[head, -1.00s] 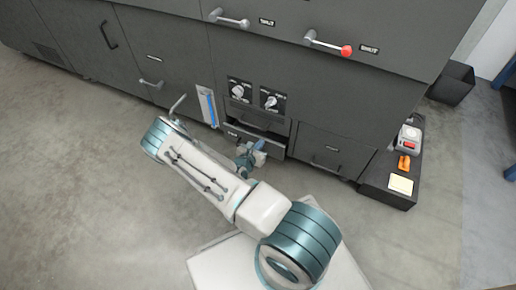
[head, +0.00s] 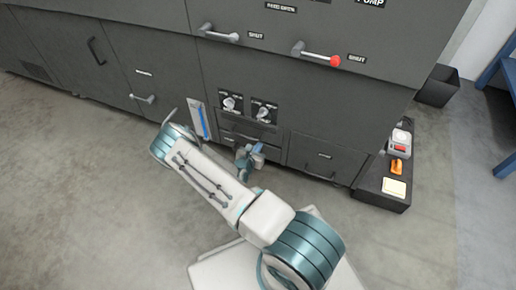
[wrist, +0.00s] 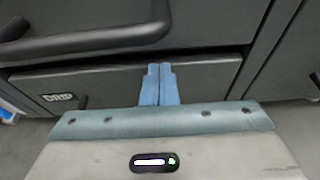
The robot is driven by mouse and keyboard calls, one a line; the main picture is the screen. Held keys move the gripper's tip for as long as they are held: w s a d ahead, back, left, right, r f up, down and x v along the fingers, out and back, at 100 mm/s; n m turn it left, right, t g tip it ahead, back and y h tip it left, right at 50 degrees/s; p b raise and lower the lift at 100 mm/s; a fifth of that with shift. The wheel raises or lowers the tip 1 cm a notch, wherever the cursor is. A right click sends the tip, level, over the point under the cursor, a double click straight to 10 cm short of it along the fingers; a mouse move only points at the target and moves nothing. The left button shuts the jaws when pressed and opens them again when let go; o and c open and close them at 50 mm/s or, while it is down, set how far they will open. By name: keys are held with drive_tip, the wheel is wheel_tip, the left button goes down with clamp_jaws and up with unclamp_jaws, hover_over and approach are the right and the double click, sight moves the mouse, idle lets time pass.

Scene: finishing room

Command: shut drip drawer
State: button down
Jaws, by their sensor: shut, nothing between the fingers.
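The drip drawer (wrist: 208,84) is a dark grey front with a white DRIP label at its left, low on the machine. It also shows in the head view (head: 230,141), partly hidden by my gripper and arm. Its front looks flush or nearly flush with the panels around it; a small gap cannot be ruled out. My gripper (wrist: 158,68) is shut and empty, with its blue fingertips at the drawer front, right of the label. Whether they touch it is unclear. In the head view, my gripper (head: 257,149) is low in front of the drawer.
A large dark handle (wrist: 100,42) hangs just above the drawer in the wrist view. A low black shelf (head: 378,200) stands at right. Floor at left is clear.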

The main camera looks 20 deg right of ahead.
drive_tip(key=f+p+v, duration=0.1)
drive_tip(key=p+v, duration=0.4)
drive_tip(key=v, duration=0.8)
drive_tip(key=shift+s+a, duration=0.35)
drive_tip(key=shift+s, duration=0.1)
drive_tip(key=s+d+r+m+g+p, duration=0.15)
drive_tip(key=r+m+g+p, duration=0.5)
drive_tip(key=r, duration=1.35)
drive_tip(key=s+d+r+m+g+p, duration=0.1)
drive_tip(key=s+r+m+g+p, duration=0.15)
drive_tip(key=r+m+p, duration=1.2)
drive_tip(key=s+a+r+m+y+p, duration=0.2)
drive_tip(key=s+r, duration=0.3)
drive_tip(key=r, duration=0.9)
drive_tip(key=s+a+r+m+t+y+p, duration=0.1)
drive_tip(key=s+a+r+y+p, duration=0.2)
drive_tip(key=r, duration=1.2)
drive_tip(key=s+a+r+m+t+y+p, duration=0.1)
drive_tip(key=s+r+y+p, duration=0.4)
drive_tip(key=r, duration=1)
drive_tip(key=s+a+m, duration=0.1)
drive_tip(key=s+a, duration=0.1)
drive_tip(key=s, duration=0.1)
drive_tip(key=shift+r+m+y+p, duration=0.25)
drive_tip(key=shift+m+y+p, duration=0.05)
drive_tip(key=shift+y+p, duration=0.1)
drive_tip(key=c, duration=2.1)
unclamp_jaws()
drive_tip(key=shift+w, duration=0.1)
drive_tip(key=shift+c, duration=0.2)
